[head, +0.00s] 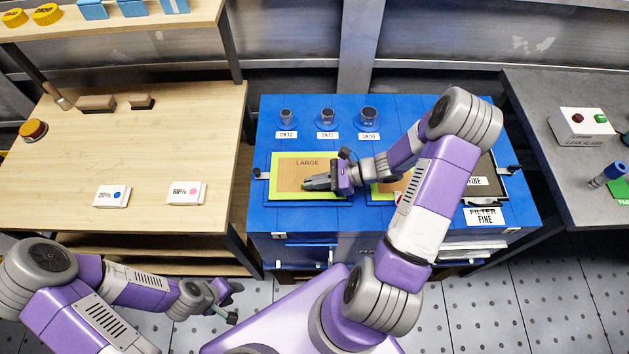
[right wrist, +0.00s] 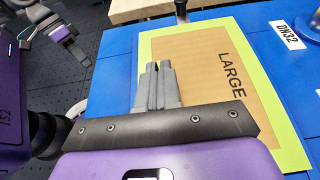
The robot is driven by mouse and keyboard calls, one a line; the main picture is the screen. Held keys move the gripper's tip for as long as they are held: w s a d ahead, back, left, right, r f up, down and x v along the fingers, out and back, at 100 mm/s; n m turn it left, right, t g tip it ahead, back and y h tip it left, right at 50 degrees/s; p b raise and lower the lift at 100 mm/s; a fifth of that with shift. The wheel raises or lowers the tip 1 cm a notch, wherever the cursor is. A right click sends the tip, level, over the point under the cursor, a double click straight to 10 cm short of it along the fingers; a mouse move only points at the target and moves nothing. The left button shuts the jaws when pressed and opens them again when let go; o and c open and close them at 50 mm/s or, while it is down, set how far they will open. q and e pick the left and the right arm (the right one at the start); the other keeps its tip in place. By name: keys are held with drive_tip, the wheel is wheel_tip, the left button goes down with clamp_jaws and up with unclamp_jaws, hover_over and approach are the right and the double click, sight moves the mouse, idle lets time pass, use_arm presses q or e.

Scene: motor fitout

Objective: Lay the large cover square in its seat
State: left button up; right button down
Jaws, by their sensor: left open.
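The large cover (head: 303,176) appears as a tan panel marked LARGE, lying flat in a lime-green border (head: 288,155) at the left of the blue cabinet top. It also shows in the right wrist view (right wrist: 205,60), with the lime border (right wrist: 283,133) around the visible sides. I cannot tell whether the border belongs to the cover or to its seat. My right gripper (head: 308,184) is over the panel's lower right part, its fingers (right wrist: 158,68) close together with nothing seen between them; contact is unclear. My left gripper (head: 236,302) is open and empty, low above the floor.
The blue cabinet (head: 262,215) carries several round fittings labelled DN32 to DN50 (head: 327,118) at the back. A FINE filter panel (head: 487,183) lies at the right, partly behind my right arm. A wooden bench (head: 60,170) stands left, a grey bench (head: 550,90) right.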

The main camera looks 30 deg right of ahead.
drive_tip(key=shift+f+b, duration=0.45)
drive_tip(key=shift+f, duration=0.2)
idle(1.2)
drive_tip(key=c, duration=1.3)
unclamp_jaws()
drive_tip(key=shift+o, duration=0.2)
drive_tip(key=p+v, duration=0.1)
drive_tip(key=v, duration=0.6)
drive_tip(key=shift+s+d+r, duration=0.15)
drive_tip(key=shift+d, duration=0.05)
